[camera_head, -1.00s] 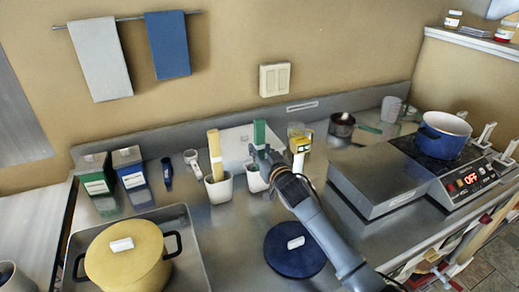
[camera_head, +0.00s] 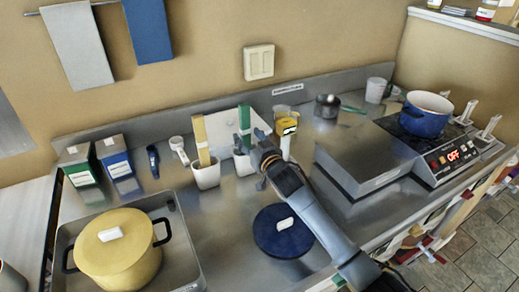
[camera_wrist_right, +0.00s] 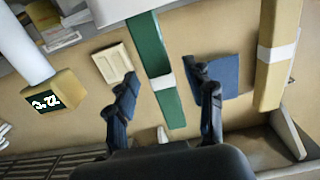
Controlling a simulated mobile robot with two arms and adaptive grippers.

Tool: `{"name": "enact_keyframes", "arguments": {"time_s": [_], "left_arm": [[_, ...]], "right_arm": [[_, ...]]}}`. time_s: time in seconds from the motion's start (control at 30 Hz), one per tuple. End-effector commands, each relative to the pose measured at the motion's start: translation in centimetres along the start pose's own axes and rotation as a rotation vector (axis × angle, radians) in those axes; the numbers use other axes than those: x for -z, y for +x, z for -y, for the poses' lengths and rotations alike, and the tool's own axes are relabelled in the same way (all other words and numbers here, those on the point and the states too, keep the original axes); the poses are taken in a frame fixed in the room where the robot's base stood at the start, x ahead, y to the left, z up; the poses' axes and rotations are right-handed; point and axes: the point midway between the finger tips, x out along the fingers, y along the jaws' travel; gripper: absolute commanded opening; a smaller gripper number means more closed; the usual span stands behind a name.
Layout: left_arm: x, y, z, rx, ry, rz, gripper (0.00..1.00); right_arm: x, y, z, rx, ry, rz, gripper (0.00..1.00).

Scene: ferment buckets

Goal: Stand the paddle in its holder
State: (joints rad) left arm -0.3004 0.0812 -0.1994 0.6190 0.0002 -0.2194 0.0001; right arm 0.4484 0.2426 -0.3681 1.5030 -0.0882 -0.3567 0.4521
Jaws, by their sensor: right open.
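A green paddle (camera_head: 244,118) with a white band stands about upright at a white cup-like holder (camera_head: 246,167). A tan paddle (camera_head: 201,140) with a white band stands in a second white holder (camera_head: 206,176) to its left. My right gripper (camera_head: 252,150) is open just in front of the green paddle. In the right wrist view the green paddle (camera_wrist_right: 146,45) shows beyond and between the spread fingers (camera_wrist_right: 165,82); I cannot tell whether they touch it. The tan paddle (camera_wrist_right: 276,60) is to the right there. The gripper hides part of the green paddle's holder. My left gripper is out of view.
A yellow meter (camera_head: 285,132) stands just right of the gripper. A dark blue lid (camera_head: 270,240) lies in front, below my arm. A yellow pot (camera_head: 115,262) sits in a metal tray at left. A blue pot (camera_head: 425,120) stands on the hotplate at right.

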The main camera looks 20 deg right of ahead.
Motion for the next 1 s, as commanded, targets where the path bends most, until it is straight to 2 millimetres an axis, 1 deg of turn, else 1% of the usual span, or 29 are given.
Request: {"name": "enact_keyframes", "arguments": {"time_s": [0.03, 0.2, 0.3, 0.43, 0.6, 1.0], "left_arm": [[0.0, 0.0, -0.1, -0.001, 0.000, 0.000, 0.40], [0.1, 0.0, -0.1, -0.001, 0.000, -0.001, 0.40], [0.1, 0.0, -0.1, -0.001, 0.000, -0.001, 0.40], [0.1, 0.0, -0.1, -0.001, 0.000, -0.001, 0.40], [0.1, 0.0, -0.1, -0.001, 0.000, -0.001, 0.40], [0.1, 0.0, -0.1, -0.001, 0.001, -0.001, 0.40]], "right_arm": [[-0.1, -1.1, 0.0, 0.001, 0.000, 0.000, 0.53], [-0.1, -4.5, 0.0, 0.000, 0.000, 0.001, 0.53], [0.0, -6.3, 0.0, 0.000, -0.001, -0.001, 0.53], [0.0, -8.0, 0.0, 0.000, -0.001, 0.000, 0.53], [0.1, -9.1, -0.1, -0.001, -0.001, -0.001, 0.53], [0.1, -9.2, -0.1, 0.000, -0.001, -0.002, 0.53]]}}
